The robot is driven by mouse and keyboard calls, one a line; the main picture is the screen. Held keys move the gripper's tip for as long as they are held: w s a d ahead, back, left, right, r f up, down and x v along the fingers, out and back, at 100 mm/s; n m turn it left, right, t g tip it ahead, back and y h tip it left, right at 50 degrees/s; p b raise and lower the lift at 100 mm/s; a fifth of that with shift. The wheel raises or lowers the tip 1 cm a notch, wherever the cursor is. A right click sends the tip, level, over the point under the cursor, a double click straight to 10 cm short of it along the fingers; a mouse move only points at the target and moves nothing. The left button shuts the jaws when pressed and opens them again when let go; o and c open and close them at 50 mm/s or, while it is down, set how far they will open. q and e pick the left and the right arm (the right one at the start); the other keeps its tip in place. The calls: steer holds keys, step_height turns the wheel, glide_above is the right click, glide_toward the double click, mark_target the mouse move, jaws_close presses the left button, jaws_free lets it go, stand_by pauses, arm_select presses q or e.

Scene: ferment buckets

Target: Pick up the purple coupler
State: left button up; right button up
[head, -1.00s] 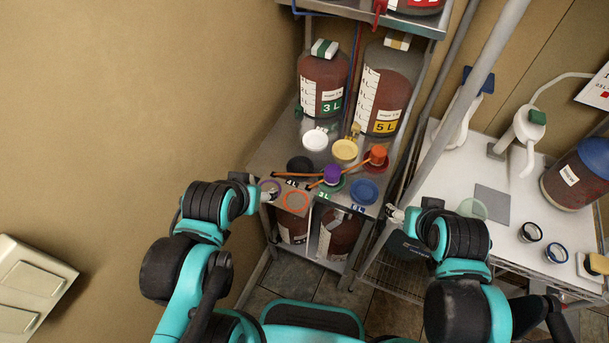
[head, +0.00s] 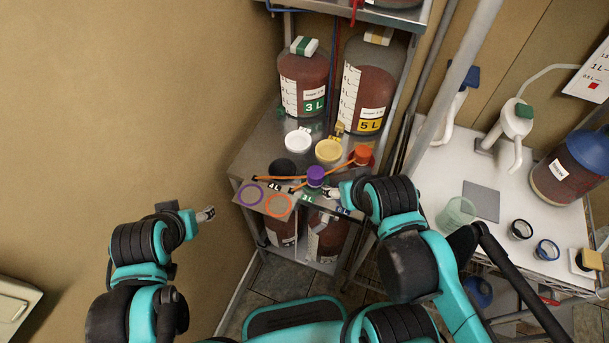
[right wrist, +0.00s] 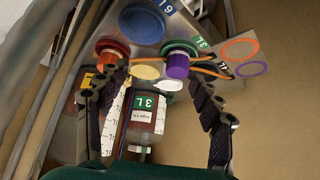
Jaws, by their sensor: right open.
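The purple coupler (head: 315,176) stands on a green lid on the steel shelf, among orange straps or tubing. In the right wrist view the purple coupler (right wrist: 178,66) shows between my open fingers, nearer the right one. My right gripper (head: 336,191) is open and empty, just to the right of the coupler in the head view; the right wrist view shows both its fingers (right wrist: 160,76). My left gripper (head: 207,214) hangs left of the shelf, away from the coupler; its jaw opening is too small to judge.
An orange coupler (head: 362,155) stands close behind and right of the purple one. White (head: 298,141) and yellow (head: 328,151) lids lie behind. Purple (head: 251,193) and orange (head: 278,205) rings mark the shelf's front left. Jugs (head: 303,82) stand at the back. A white table (head: 460,180) is at right.

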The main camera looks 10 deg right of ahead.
steer(key=f+b, duration=0.1)
steer(key=f, duration=0.1)
steer(key=r+n+g+p, duration=0.2)
steer(key=n+g+p, duration=0.35)
steer(key=n, duration=0.75)
glide_above(317, 172)
steer(key=b, duration=0.2)
steer(key=shift+s+d+f+g, duration=0.1)
steer(key=shift+d+f+g, duration=0.15)
steer(key=shift+g, duration=0.4)
steer(key=shift+a+f+n, duration=0.1)
steer(key=shift+f+n, duration=0.05)
steer(key=shift+n, duration=0.35)
steer(key=shift+w+f, duration=0.2)
steer(key=shift+f, duration=0.05)
step_height(317, 172, down, 2)
steer(key=shift+b, duration=0.3)
step_height(317, 172, down, 6)
steer(key=shift+a+r+b, duration=0.15)
steer(key=shift+r+b, duration=0.05)
steer(key=shift+b, duration=1)
arm_select(q)
steer(key=shift+w+d+f, duration=0.2)
steer(key=shift+f, duration=0.35)
arm_select(e)
steer(key=shift+r, duration=0.1)
